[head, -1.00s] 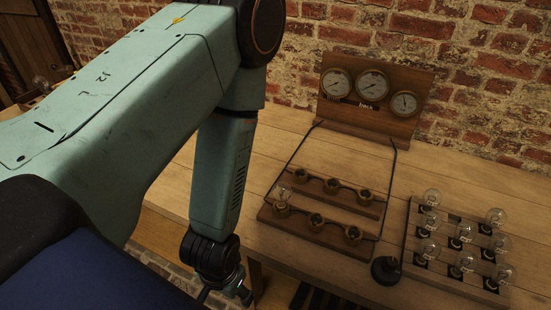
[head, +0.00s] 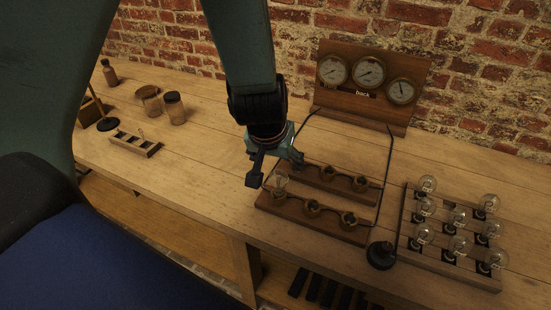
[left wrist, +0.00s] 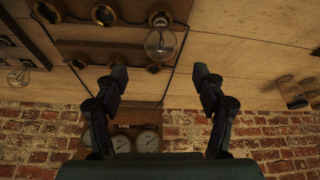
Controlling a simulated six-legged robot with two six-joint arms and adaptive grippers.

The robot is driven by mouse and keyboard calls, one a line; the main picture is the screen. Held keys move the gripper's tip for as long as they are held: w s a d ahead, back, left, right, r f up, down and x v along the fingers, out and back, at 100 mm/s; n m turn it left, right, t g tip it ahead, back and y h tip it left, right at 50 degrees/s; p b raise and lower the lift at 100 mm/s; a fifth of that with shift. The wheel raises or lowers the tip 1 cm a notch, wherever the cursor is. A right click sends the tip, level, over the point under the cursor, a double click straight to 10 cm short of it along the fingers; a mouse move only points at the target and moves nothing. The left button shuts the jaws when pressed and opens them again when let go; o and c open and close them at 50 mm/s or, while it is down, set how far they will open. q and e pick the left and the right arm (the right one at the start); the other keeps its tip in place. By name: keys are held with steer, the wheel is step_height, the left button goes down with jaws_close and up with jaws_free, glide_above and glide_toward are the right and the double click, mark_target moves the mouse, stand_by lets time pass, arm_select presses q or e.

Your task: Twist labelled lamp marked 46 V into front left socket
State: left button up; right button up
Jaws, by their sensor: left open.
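In the head view a clear glass lamp (head: 279,184) stands upright in the front left socket of the wooden socket board (head: 330,230). The same lamp shows in the left wrist view (left wrist: 160,43); its label is not readable. The other sockets, such as the front middle one (head: 312,207), are empty. My left gripper (head: 275,170) is over the board's left end, close to the lamp. In the left wrist view its fingers (left wrist: 159,77) are spread with nothing between them, and the lamp is beyond the tips, apart from them. My right gripper is not in view.
A rack (head: 408,243) with several lamps stands at the right, a black knob (head: 381,255) beside it. A gauge panel (head: 366,108) stands at the back. Jars (head: 174,108) and a small slotted tray (head: 135,143) are at the left. Bench between is clear.

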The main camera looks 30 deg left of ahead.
mark_target(278, 173)
arm_select(q)
steer(key=b+x, duration=0.1)
steer(key=x, duration=0.3)
steer(key=shift+w+a+f, duration=0.1)
steer(key=shift+a+f, duration=0.1)
steer(key=shift+f, duration=0.05)
steer(key=shift+w+d+f, duration=0.1)
steer(key=shift+w+f, duration=0.1)
steer(key=shift+f, duration=0.35)
steer(key=shift+w+f, duration=0.1)
steer(key=c, duration=1.4)
steer(key=shift+m+b, duration=0.4)
steer(key=shift+b, duration=0.25)
steer(key=shift+m+h+b, duration=0.9)
steer(key=shift+m+b, duration=0.8)
steer(key=shift+b, duration=0.1)
steer(key=shift+m+h+b, duration=0.4)
steer(key=shift+m+b, duration=0.7)
steer(key=shift+b, duration=0.55)
